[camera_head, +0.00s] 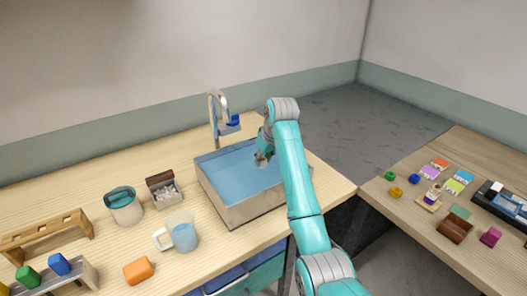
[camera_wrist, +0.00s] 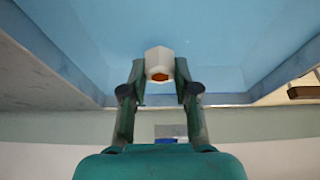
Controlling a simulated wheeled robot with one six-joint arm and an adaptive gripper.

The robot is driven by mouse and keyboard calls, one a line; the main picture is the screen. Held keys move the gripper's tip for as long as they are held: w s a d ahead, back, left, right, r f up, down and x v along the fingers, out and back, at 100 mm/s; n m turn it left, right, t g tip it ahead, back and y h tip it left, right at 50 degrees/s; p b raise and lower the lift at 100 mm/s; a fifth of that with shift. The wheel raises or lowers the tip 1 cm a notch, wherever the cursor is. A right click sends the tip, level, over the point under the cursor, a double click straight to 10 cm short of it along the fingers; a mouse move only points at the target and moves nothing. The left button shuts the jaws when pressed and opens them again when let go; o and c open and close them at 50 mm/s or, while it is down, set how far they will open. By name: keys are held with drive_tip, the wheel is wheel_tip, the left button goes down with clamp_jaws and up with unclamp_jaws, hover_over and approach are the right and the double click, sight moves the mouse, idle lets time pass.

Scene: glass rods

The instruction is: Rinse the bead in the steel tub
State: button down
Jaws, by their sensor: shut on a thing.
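The steel tub (camera_head: 250,210) stands on the wooden counter and holds blue water (camera_head: 232,175). My gripper (camera_head: 263,158) is over the right part of the tub, low near the water. In the wrist view my gripper (camera_wrist: 159,75) is shut on a pale, six-sided bead (camera_wrist: 158,54) with an orange middle. The blue tub interior (camera_wrist: 225,50) fills the view behind it. I cannot tell whether the bead touches the water. In the head view the bead is too small or hidden to make out.
A faucet (camera_head: 213,112) with a blue part rises behind the tub. Left of the tub are a box of white pieces (camera_head: 165,192), a jug of blue liquid (camera_head: 183,235), a teal-lidded pot (camera_head: 124,207) and an orange block (camera_head: 138,270). A side table (camera_head: 400,215) at right holds small coloured things.

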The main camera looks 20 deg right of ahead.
drive_tip(key=shift+f, duration=3.65)
drive_tip(key=shift+s+a, duration=0.25)
drive_tip(key=shift+a, duration=0.55)
drive_tip(key=shift+s+a, duration=0.3)
drive_tip(key=shift+a, duration=0.45)
drive_tip(key=shift+s+a, duration=0.25)
drive_tip(key=shift+a, duration=0.55)
drive_tip(key=shift+w+d, duration=0.25)
drive_tip(key=shift+d, duration=0.55)
drive_tip(key=shift+w+d, duration=0.3)
drive_tip(key=shift+d, duration=0.45)
drive_tip(key=shift+w+d, duration=0.25)
drive_tip(key=shift+d, duration=0.55)
drive_tip(key=shift+a, duration=0.15)
